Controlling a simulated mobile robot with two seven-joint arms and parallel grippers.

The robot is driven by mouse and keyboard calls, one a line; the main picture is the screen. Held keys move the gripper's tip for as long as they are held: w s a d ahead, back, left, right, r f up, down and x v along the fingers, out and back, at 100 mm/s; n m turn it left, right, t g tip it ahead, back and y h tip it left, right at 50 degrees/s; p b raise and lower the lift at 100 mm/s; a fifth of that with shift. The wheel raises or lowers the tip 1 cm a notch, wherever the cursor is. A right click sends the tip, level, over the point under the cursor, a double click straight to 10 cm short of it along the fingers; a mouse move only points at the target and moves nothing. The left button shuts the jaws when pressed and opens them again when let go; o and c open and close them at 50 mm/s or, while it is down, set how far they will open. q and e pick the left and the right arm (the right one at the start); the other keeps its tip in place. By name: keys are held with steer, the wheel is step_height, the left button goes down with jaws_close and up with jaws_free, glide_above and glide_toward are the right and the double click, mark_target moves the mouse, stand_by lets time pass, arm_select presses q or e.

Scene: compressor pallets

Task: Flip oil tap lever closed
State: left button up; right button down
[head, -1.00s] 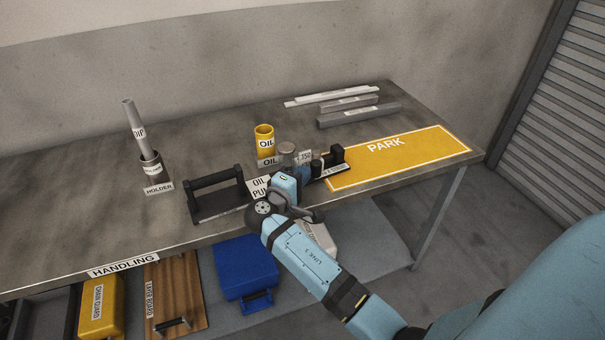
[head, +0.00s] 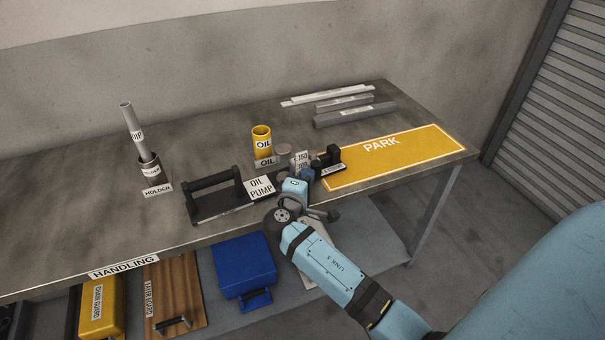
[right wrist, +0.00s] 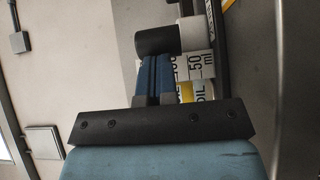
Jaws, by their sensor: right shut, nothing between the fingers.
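My right gripper (head: 306,172) is at the front edge of the bench, by the oil station. In the right wrist view its blue fingers (right wrist: 154,76) are together with nothing between them. Their tips lie close to a black cylinder (right wrist: 158,40) with a white cylinder (right wrist: 195,34) beside it; I cannot tell whether they touch. A white scale (head: 301,158) stands just behind the gripper and shows in the right wrist view (right wrist: 194,66). A labelled black block (head: 333,154) sits right of the gripper. I cannot make out the tap lever for certain. My left gripper is not in view.
A yellow oil cup (head: 262,138) and an "OIL PUMP" label (head: 260,187) are left of the gripper. A black handle frame (head: 213,207) stands farther left, then a holder (head: 150,170) with a dipstick. Grey bars (head: 355,115) lie behind.

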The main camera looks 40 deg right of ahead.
steer(key=shift+s+d+r+n+t+y+p, duration=0.1)
steer(key=shift+s+d+n+t+y+p, duration=0.15)
steer(key=shift+d+n+t+y, duration=0.2)
steer(key=shift+s+d+r+n+t+y+p, duration=0.15)
steer(key=shift+s+d+n+t+y, duration=0.15)
steer(key=shift+t, duration=0.25)
steer(key=d+n+t+y, duration=0.1)
steer(key=s+n+t+y, duration=0.1)
steer(key=y, duration=0.1)
steer(key=d+n+t+y, duration=0.1)
steer(key=n, duration=0.1)
steer(key=shift+s+d+f+t, duration=0.25)
steer(key=shift+s+d+t, duration=0.05)
steer(key=shift+d, duration=0.05)
steer(key=d+n+y, duration=0.1)
steer(key=d+n+t+y, duration=0.1)
steer(key=y, duration=0.1)
steer(key=d+n+t+y, duration=0.1)
steer(key=y, duration=0.1)
steer(key=shift+s+y, duration=0.25)
steer(key=shift+d, duration=0.7)
